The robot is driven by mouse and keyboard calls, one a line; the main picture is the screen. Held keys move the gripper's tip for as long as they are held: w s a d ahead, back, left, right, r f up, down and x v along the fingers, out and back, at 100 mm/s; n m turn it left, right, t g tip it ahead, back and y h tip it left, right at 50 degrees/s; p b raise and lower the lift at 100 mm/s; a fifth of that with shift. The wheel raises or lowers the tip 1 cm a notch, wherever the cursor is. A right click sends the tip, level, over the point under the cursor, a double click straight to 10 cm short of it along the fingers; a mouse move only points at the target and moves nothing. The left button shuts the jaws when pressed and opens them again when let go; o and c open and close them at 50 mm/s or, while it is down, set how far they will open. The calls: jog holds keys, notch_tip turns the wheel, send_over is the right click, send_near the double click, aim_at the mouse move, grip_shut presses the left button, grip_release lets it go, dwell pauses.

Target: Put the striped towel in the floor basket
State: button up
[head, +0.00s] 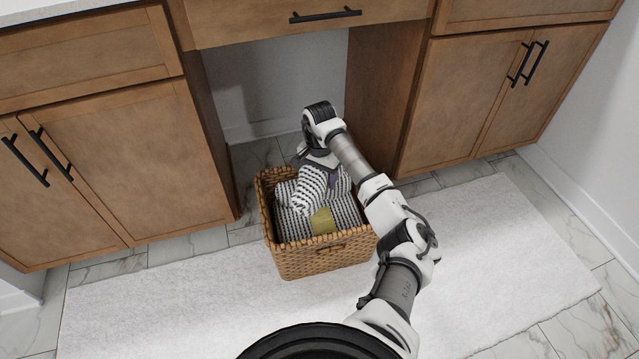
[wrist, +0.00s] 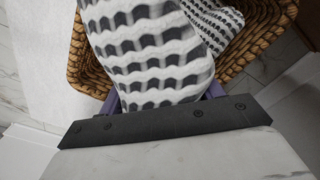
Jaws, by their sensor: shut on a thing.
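The striped towel (head: 297,193), black and white, is in the mouth of the wicker floor basket (head: 322,262). In the wrist view the towel (wrist: 155,55) fills the middle, close to the camera, with the basket rim (wrist: 88,60) behind it. My gripper (head: 335,180) is shut on the towel, over the far side of the basket; its fingertips are mostly hidden by the cloth. More striped cloth (head: 292,226) lies lower in the basket; I cannot tell whether it is the same towel. A yellowish patch (head: 323,221) shows in the basket too.
The basket stands on a white rug (head: 180,300), in front of the open knee space under a drawer (head: 300,20). Wooden cabinets stand to the left (head: 120,160) and right (head: 480,100). Rug on both sides of the basket is clear.

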jog(key=shift+f, duration=1.4)
jog(key=shift+f+b, duration=0.35)
jog(key=shift+f, duration=0.25)
jog(key=o, duration=1.1)
notch_tip(320, 180, up, 13)
jog(key=p, duration=0.2)
jog(key=shift+r+p, duration=0.1)
jog(key=shift+p, duration=0.3)
